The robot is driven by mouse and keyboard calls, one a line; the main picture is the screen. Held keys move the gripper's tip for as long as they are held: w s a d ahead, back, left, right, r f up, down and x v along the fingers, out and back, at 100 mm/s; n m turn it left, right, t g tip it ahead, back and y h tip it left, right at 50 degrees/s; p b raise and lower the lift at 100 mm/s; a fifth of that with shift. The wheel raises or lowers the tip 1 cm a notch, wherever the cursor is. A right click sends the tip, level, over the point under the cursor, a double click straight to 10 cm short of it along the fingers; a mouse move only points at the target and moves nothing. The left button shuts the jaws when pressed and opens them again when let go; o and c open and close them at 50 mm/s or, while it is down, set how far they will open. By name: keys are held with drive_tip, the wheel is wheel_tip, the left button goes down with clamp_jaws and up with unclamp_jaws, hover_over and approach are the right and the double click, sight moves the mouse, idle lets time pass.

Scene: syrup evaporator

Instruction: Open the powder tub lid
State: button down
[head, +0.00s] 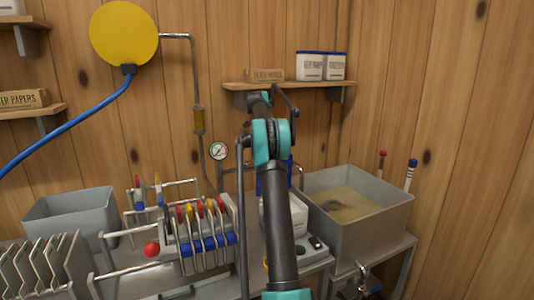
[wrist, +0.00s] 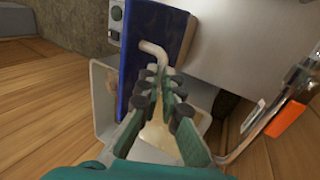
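The powder tub is a white box (wrist: 103,80) below my gripper in the wrist view. In the head view its white body (head: 299,218) stands on the bench, partly hidden behind my arm. Its blue lid (wrist: 163,28) stands raised on edge at the far side of the tub; a strip of blue (head: 290,170) shows beside my arm in the head view. A pale hooked handle (wrist: 152,50) lies in front of the lid and runs down between my fingers. My gripper (wrist: 163,82) is over the tub, its fingers partly apart; contact with the handle is unclear.
A grey metal pan (head: 365,236) with amber liquid stands right of the tub. A rack of plates with coloured knobs (head: 205,240) and a grey bin (head: 70,215) are to the left. A shelf with white boxes (head: 311,66) is above. An orange-marked tool (wrist: 287,118) is at right in the wrist view.

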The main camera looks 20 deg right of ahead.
drive_tip(key=shift+w+a+f, duration=0.15)
drive_tip(key=shift+w+f, duration=0.1)
drive_tip(key=shift+f, duration=0.2)
drive_tip(key=shift+w+a+f, duration=0.1)
drive_tip(key=shift+w+f, duration=0.15)
drive_tip(key=shift+f, duration=0.2)
drive_tip(key=c, duration=1.6)
unclamp_jaws()
drive_tip(key=shift+w+f, duration=0.1)
drive_tip(key=shift+d, duration=0.15)
wheel_tip(320, 180, up, 10)
